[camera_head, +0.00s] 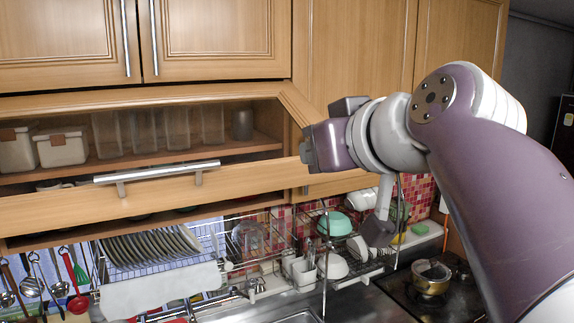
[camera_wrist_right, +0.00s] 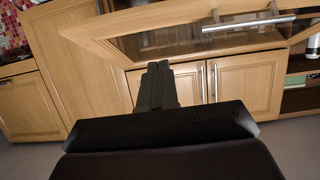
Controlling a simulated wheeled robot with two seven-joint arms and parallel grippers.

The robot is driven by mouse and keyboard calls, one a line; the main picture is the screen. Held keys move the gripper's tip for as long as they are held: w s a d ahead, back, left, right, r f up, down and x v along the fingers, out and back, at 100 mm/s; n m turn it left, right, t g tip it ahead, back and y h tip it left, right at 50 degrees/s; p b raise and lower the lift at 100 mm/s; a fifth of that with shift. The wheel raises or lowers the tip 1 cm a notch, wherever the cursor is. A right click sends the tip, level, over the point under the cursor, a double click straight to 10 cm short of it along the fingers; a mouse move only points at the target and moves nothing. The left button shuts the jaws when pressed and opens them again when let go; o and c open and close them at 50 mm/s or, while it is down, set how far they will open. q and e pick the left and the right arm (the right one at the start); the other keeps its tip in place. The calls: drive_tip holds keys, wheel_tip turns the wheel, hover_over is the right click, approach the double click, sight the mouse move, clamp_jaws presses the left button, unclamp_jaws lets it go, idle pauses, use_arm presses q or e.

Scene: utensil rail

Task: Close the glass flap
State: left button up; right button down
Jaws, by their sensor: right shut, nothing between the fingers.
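The glass flap (camera_head: 150,187) is a wooden-framed pane on the wall cabinet. It is swung open, with its lower edge tilted out from the cabinet, and shelves show through it. A silver bar handle (camera_head: 157,172) sits on its lower rail. In the right wrist view, which looks upside down, the flap's frame (camera_wrist_right: 150,18) and handle (camera_wrist_right: 247,23) cross the top. My right gripper (camera_head: 307,150) is shut and empty at the flap's right end, to the right of the handle. Its fingers (camera_wrist_right: 157,70) also show in the wrist view. I cannot tell whether it touches the frame. My left gripper is out of view.
Closed cabinet doors (camera_head: 215,40) are above the flap. Containers (camera_head: 62,148) and glasses stand on the shelf behind it. Below are a dish rack with plates (camera_head: 150,247), hanging utensils (camera_head: 76,302), bowls (camera_head: 333,222) and a pot (camera_head: 431,278) on the stove.

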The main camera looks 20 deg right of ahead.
drive_tip(key=b, duration=0.6)
approach(272, 179)
drive_tip(key=w+r, duration=0.1)
drive_tip(key=r, duration=0.1)
drive_tip(key=w+f+p, duration=0.1)
drive_tip(key=w, duration=0.1)
drive_tip(key=w+f+p, duration=0.1)
drive_tip(key=w+f, duration=0.1)
drive_tip(key=shift+a+f, duration=0.1)
drive_tip(key=shift+a, duration=0.1)
drive_tip(key=shift+w+d+f, duration=0.2)
drive_tip(key=shift+w+f, duration=0.1)
drive_tip(key=shift+f, duration=0.1)
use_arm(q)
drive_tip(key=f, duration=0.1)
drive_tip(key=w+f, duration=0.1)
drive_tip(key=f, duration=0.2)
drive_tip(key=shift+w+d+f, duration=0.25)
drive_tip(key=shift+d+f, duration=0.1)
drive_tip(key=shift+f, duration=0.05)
use_arm(e)
drive_tip(key=shift+s, duration=0.1)
drive_tip(key=shift+a, duration=0.1)
